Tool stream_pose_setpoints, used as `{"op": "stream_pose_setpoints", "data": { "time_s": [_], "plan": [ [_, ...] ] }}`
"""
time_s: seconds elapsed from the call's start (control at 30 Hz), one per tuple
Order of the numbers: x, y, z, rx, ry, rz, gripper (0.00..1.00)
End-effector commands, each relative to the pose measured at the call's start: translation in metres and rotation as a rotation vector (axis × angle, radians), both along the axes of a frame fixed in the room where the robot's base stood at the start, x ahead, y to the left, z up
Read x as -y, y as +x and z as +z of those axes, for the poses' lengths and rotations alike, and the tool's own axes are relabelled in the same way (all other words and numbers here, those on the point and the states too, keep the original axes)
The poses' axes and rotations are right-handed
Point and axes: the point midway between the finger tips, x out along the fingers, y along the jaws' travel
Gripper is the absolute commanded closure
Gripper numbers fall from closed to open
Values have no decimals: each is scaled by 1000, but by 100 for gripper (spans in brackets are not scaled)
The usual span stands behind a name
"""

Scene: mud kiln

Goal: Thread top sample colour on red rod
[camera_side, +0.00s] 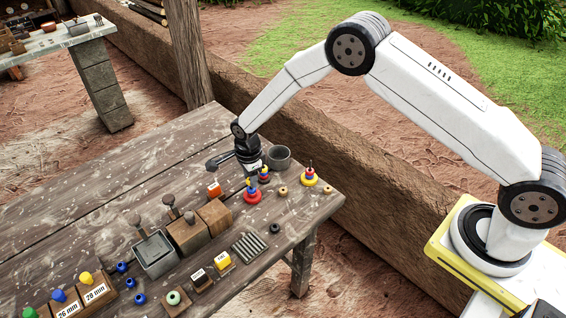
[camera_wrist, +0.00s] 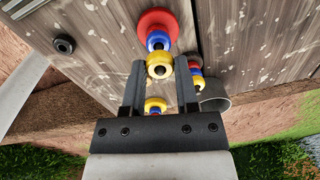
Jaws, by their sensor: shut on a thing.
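My gripper (camera_wrist: 159,67) points down at the table's right part and is shut on a yellow ring (camera_wrist: 159,66), seen between the fingertips. A stack with a wide red disc (camera_wrist: 157,22) and a blue ring (camera_wrist: 157,39) is directly below; it also shows in the side view (camera_side: 252,196). I cannot tell whether the yellow ring touches it. A dark red stack with blue and yellow pieces (camera_wrist: 196,71) stands close beside the right finger. A yellow-based stack with blue and red pieces (camera_side: 309,178) stands nearer my base. No rod colour is clear here.
A grey cup (camera_side: 278,157) stands just behind the stacks. Wooden rings (camera_side: 282,191) and a black ring (camera_side: 274,228) lie on the table (camera_side: 318,206).

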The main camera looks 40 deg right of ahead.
Motion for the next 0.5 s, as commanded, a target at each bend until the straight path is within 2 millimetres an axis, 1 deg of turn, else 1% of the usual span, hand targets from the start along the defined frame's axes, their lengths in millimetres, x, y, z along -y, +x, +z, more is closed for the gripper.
{"op": "stream_pose_setpoints", "data": {
  "time_s": [0.2, 0.23, 0.27, 0.3, 0.33, 0.37, 0.5],
  "plan": [
    [0, 0, 0, 0, 0, 0, 100],
    [0, 0, 0, 0, 0, 0, 59],
    [0, 0, 0, 0, 0, 0, 49],
    [0, 0, 0, 0, 0, 0, 37],
    [0, 0, 0, 0, 0, 0, 27],
    [0, 0, 0, 0, 0, 0, 21],
    [0, 0, 0, 0, 0, 0, 21]
  ]
}}
